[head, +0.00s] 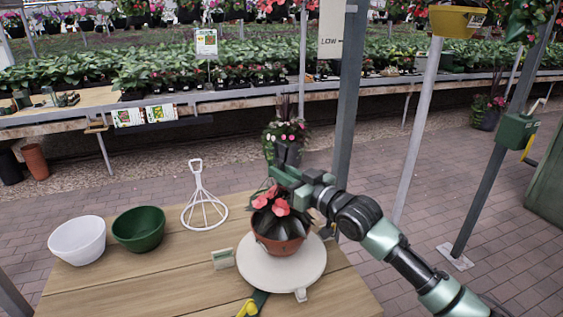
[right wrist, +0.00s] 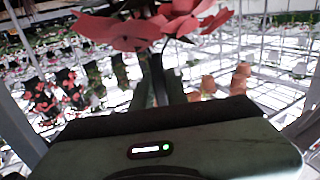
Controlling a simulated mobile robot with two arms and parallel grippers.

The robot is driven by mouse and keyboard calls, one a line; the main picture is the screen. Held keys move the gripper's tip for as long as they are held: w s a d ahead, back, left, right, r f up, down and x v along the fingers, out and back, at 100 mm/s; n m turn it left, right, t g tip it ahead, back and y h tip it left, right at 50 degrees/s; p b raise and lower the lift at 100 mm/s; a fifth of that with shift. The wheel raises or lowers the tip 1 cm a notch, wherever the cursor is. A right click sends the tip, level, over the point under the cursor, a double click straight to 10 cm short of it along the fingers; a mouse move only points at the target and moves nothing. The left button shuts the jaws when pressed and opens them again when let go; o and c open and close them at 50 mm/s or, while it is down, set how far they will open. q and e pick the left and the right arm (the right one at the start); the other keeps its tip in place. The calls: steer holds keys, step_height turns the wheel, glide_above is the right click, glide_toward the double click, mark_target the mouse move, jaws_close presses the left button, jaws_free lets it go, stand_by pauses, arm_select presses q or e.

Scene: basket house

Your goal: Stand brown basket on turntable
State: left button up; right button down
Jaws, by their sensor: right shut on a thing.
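The brown basket (head: 277,245) is a terracotta-coloured pot with red flowers and dark leaves. It is upright over the round white turntable (head: 300,268) on the wooden table. From this angle I cannot tell whether its base touches the turntable. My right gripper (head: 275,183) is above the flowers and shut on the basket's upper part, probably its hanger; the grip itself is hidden. In the right wrist view red flowers (right wrist: 125,32) show close in front of the gripper. My left gripper is not in view.
On the wooden table (head: 150,285) stand a white bowl (head: 77,240), a green bowl (head: 138,229) and a white wire hanger (head: 204,208). A small label (head: 222,259) and a yellow-and-green tool (head: 250,305) are near the turntable. A grey post (head: 348,95) rises behind my right arm.

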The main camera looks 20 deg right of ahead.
steer(key=shift+f, duration=1.3)
steer(key=c, duration=1.7)
jaws_free()
steer(key=shift+f, duration=0.4)
steer(key=o, duration=0.3)
steer(key=shift+s+r, duration=0.1)
steer(key=b+v, duration=0.2)
steer(key=v, duration=1)
